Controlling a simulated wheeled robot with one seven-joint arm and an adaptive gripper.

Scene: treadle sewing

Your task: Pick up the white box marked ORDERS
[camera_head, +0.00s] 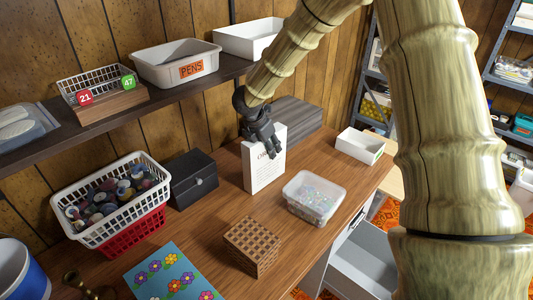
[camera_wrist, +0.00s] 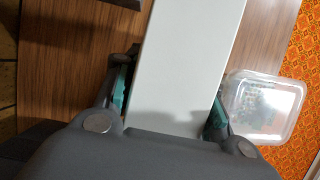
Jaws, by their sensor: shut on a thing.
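The white box marked ORDERS (camera_head: 262,172) stands upright on the wooden desk, its lettering partly covered by my fingers in the head view. My gripper (camera_head: 263,143) reaches down over its top from the upper right. In the wrist view the box's plain white face (camera_wrist: 190,60) runs between my two fingers (camera_wrist: 168,108), one on each side. The gripper is shut on the box. Whether the box's base touches the desk is hard to tell.
A clear tub of beads (camera_head: 316,197) stands close right of the box. A black box (camera_head: 191,178) is left, a wooden lattice block (camera_head: 252,246) in front, and a grey ridged case (camera_head: 290,118) behind. A shelf (camera_head: 150,98) with bins hangs above left.

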